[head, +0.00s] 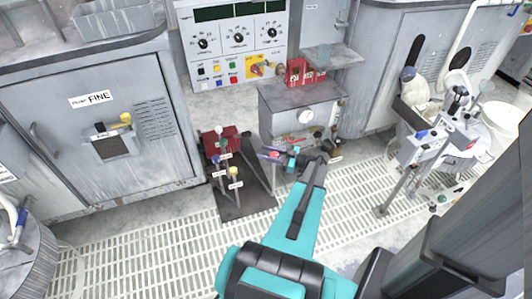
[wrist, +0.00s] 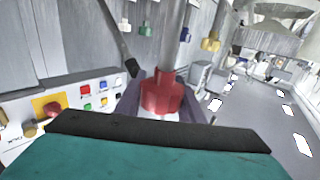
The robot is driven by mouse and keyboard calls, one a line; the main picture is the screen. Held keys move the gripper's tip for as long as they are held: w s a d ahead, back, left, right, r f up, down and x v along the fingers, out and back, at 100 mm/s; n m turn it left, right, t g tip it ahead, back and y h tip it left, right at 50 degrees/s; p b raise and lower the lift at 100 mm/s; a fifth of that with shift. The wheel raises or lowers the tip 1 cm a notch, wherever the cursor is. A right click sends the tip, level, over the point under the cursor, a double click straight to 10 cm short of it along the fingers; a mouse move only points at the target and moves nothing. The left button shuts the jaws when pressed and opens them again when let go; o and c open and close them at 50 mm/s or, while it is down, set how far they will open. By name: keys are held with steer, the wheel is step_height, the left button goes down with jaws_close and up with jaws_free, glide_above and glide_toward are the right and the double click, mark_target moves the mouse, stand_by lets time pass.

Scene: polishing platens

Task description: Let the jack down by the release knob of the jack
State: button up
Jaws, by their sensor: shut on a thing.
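A red knob (wrist: 161,95) on a grey stem sits between the two fingers of my gripper (wrist: 161,108) in the wrist view. My gripper is shut on it. In the head view my gripper (head: 275,155) is low in front of the grey cabinet, with the red knob partly hidden at its tips. Left of it, a dark red block (head: 220,140) stands on a dark floor plate (head: 243,205), with several labelled levers beside it. One lever has a yellow knob (head: 233,171). The labels are too small to read, so I cannot tell which part is the jack's.
A grey cabinet (head: 300,97) with a red rack (head: 298,71) on top stands behind my gripper. A control panel (head: 238,45) is above. A cabinet marked FINE (head: 90,135) is at left, a post-mounted box (head: 421,142) at right. The slatted floor (head: 345,205) right of my arm is clear.

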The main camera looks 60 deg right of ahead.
steer(key=shift+w+r, duration=0.1)
steer(key=shift+w, duration=0.05)
steer(key=o, duration=1)
steer(key=shift+o, duration=0.2)
steer(key=v, duration=1.4)
steer(key=shift+a, duration=0.1)
